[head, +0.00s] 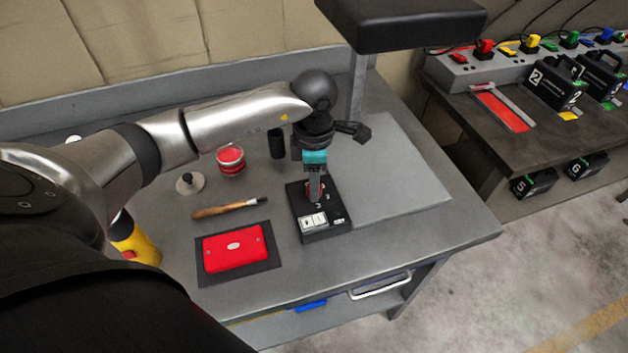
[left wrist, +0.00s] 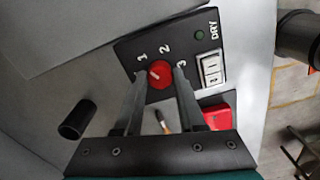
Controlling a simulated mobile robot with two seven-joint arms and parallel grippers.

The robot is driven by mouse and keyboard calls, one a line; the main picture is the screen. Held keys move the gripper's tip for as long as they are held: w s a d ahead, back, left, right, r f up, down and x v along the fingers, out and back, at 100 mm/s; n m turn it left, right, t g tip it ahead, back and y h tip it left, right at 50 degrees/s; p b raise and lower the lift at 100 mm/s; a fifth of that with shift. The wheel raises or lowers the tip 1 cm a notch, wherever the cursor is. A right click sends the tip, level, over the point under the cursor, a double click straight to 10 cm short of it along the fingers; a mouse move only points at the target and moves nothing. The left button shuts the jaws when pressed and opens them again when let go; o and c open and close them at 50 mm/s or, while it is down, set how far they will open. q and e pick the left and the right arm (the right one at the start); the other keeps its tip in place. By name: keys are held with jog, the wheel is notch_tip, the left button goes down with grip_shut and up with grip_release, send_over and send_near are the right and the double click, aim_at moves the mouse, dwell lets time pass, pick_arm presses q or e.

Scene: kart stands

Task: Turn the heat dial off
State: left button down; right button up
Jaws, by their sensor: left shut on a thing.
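The red heat dial (left wrist: 160,76) sits on a black control box (head: 326,234) with the marks 1, 2 and 3 around it. In the left wrist view a small white line on the dial lies near its 1 side; its exact setting is hard to tell. My left gripper (head: 315,196) points down at the box, its two fingers on either side of the dial and shut on it. In the head view the fingers hide most of the dial. The box also has a white rocker switch (left wrist: 211,70) and a green light (left wrist: 199,38) marked DRY. My right gripper is not in view.
A dark overhead block (head: 400,22) stands on a post behind the box. A grey sheet (head: 400,170) lies to its right.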

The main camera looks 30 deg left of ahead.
pick_arm(q)
jog(key=n, duration=0.6)
jog(key=shift+r+p, duration=0.1)
jog(key=shift+p, duration=0.2)
jog(key=n+p, duration=0.1)
jog(key=n, duration=0.4)
jog(key=shift+n, duration=0.4)
jog(key=shift+w, duration=0.1)
jog(key=c, duration=0.5)
grip_release()
notch_tip(320, 180, up, 8)
jog(key=shift+f, duration=0.25)
dwell(0.4)
